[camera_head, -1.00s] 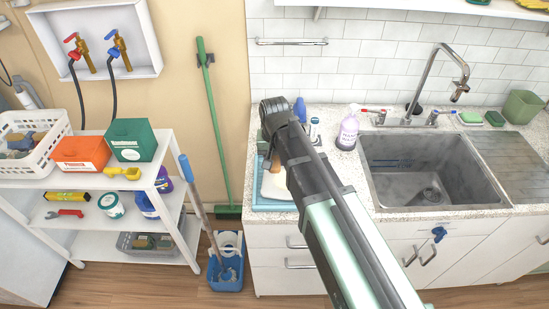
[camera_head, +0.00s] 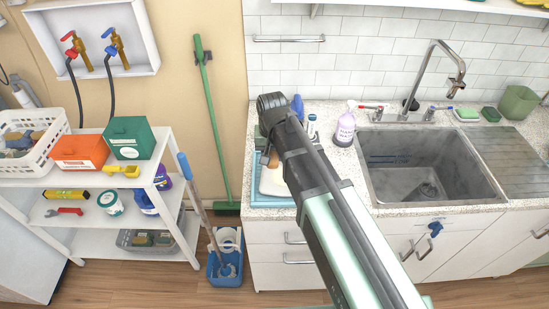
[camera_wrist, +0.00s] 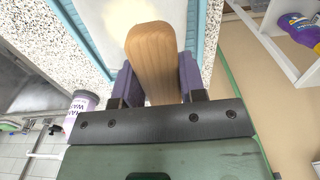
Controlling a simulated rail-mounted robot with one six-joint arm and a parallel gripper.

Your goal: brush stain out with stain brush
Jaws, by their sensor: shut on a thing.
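My gripper (camera_wrist: 155,88) is shut on the stain brush (camera_wrist: 153,50), whose rounded brown wooden body sits between the two purple fingers. In the head view, a bit of the brush (camera_head: 273,159) shows beside my arm, over the white cloth (camera_head: 272,183). The cloth lies in a light blue tray (camera_head: 263,203) on the counter left of the sink. In the wrist view, a pale yellowish stain (camera_wrist: 140,12) shows on the cloth just past the brush's end. The bristles are hidden, so I cannot tell whether they touch the cloth.
A purple hand wash bottle (camera_head: 345,127) stands between the tray and the sink (camera_head: 430,180). Blue-capped bottles (camera_head: 298,108) stand behind the tray, partly hidden by my arm. A white shelf (camera_head: 90,185) with boxes and a green broom (camera_head: 213,130) are at the left.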

